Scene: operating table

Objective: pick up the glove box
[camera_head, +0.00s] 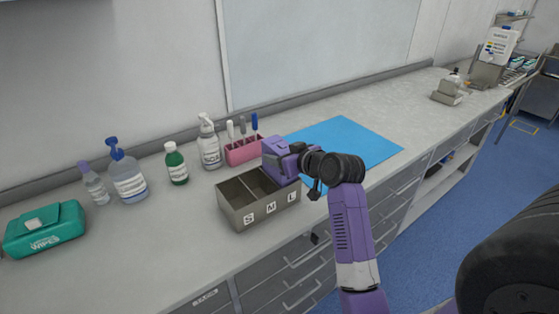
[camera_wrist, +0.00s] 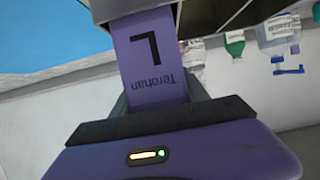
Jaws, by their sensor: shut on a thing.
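A purple glove box (camera_wrist: 152,62) marked "L" and "Terohan" shows in the wrist view, with its lettering upside down. My gripper (camera_wrist: 157,98) is shut on it, with a dark finger at each side. In the head view, my gripper (camera_head: 287,176) is at the right end of a grey-brown holder (camera_head: 264,214) marked S, M and L. The holder's left compartments look empty. My gripper covers the L compartment and hides most of the glove box there. I cannot tell whether the box is still inside the holder or just above it.
Behind the holder stand a pink rack (camera_head: 244,151), a white pump bottle (camera_head: 209,146) and a green bottle (camera_head: 176,165). A blue-capped bottle (camera_head: 128,178) and teal wipes pack (camera_head: 46,231) are left.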

